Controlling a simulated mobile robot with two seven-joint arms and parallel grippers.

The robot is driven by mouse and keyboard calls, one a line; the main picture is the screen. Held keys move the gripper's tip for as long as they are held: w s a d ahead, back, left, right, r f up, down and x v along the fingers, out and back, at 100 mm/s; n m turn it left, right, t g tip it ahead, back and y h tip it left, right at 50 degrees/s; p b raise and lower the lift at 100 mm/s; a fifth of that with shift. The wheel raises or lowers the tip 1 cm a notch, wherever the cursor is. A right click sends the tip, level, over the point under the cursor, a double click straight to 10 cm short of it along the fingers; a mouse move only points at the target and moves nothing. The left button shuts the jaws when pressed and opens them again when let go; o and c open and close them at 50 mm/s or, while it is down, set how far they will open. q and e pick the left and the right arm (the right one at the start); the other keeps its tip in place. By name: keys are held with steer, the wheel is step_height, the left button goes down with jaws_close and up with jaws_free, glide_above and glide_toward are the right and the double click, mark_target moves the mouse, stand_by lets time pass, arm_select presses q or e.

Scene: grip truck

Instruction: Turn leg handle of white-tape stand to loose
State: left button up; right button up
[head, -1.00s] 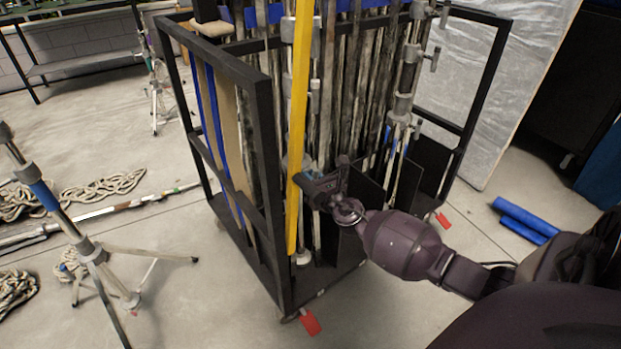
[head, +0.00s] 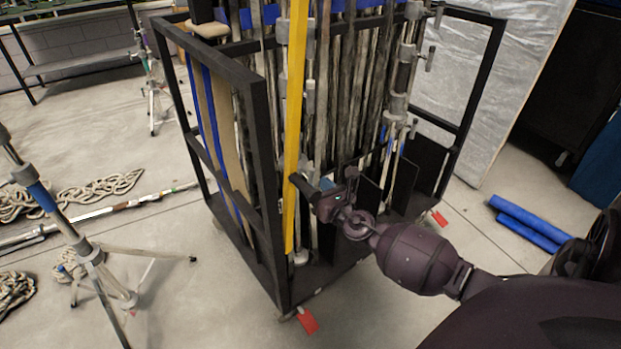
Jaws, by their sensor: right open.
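My right gripper (head: 322,180) is open in front of the cart's near end, just right of the yellow pole (head: 295,130). Its fingers point toward the poles, and I see nothing held between them. A metal stand (head: 282,32) with grey collars stands in the cart, largely hidden behind the yellow pole. Another collared stand (head: 398,103) is farther right in the cart. I cannot clearly make out white tape on either, so I cannot tell which is the white-tape stand. The leg handle is not clearly visible near my gripper. My left gripper is not in view.
The black cart frame (head: 258,130) holds several poles upright. Red tabs (head: 307,321) show at its base. A blue-taped stand (head: 88,250) and ropes (head: 102,188) are on the left floor. Blue rolls (head: 528,225) lie right. A silver panel (head: 475,90) stands behind.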

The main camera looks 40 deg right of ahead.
steer(key=shift+s+a, duration=0.2)
steer(key=shift+s, duration=1.25)
steer(key=shift+s+a, duration=0.15)
steer(key=shift+s, duration=1.25)
